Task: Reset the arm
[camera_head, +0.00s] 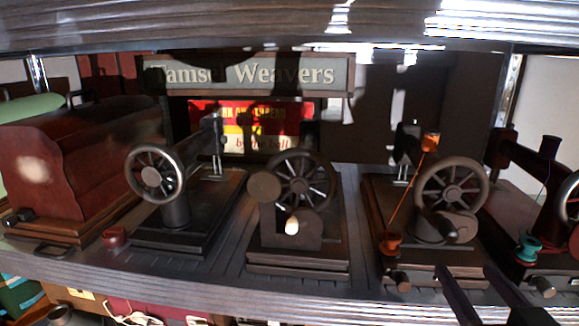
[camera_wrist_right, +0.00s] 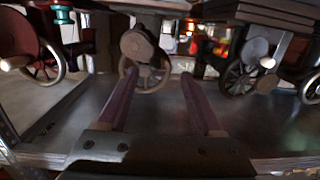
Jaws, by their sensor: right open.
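My right gripper (camera_head: 465,269) reaches in at the bottom right of the head view, with its two dark fingers apart and nothing between them. It is in front of the shelf's front edge, near the base of the sewing machine (camera_head: 452,185) with the orange spool. In the right wrist view the gripper (camera_wrist_right: 160,77) also shows open and empty. A dark wheel (camera_wrist_right: 148,78) appears beyond the fingertips; I cannot tell whether they touch it. My left gripper is not in view.
Several old sewing machines, one of them in the middle (camera_head: 300,185), stand in a row on the shelf (camera_head: 200,275). A red-brown wooden case (camera_head: 85,165) is at the left. Another shelf (camera_head: 250,28) runs overhead. Items lie below the front edge.

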